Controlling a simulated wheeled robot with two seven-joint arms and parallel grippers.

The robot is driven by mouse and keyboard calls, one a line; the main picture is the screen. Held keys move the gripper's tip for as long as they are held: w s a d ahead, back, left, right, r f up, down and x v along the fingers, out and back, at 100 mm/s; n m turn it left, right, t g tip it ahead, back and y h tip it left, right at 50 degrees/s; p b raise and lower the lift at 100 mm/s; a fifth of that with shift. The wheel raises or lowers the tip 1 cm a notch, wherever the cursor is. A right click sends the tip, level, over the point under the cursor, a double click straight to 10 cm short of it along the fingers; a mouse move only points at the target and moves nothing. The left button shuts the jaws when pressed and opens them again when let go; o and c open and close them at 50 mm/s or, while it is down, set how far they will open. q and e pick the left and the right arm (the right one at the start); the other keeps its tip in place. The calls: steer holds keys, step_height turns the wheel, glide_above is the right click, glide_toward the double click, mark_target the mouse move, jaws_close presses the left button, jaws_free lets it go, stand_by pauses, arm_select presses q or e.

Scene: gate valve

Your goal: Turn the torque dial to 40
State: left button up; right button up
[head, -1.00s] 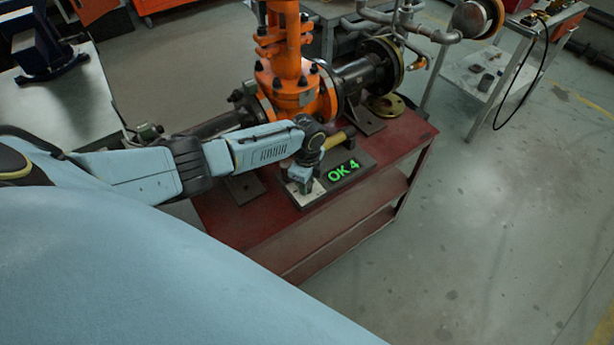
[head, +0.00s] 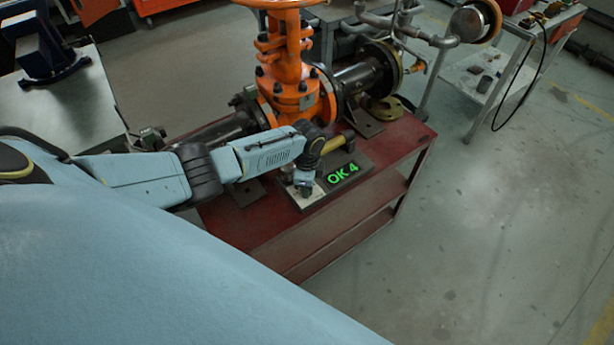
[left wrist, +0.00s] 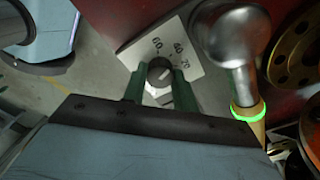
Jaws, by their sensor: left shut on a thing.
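The torque dial knob (left wrist: 160,72) is dark and round, on a white plate (left wrist: 187,50) printed with numbers that look like 60, 40 and 20. A pale mark on the knob slants up to the right; the exact reading is unclear. My left gripper (left wrist: 159,86) has its two green fingers on either side of the knob and is shut on it. In the head view my left gripper (head: 304,182) reaches down over the white dial plate (head: 302,199) and hides the knob. My right gripper is not in view.
A tool with a round metal head (left wrist: 235,38), a green-lit ring and a yellow handle lies close right of my left gripper. The orange gate valve (head: 290,90) stands behind on the red bench (head: 400,150). Open floor lies to the right.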

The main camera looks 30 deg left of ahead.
arm_select(q)
steer(key=o, duration=1)
steer(key=shift+c, duration=0.2)
step_height(320, 180, up, 14)
steer(key=p, duration=0.3)
steer(key=shift+f+p, duration=0.25)
steer(key=shift+p, duration=0.05)
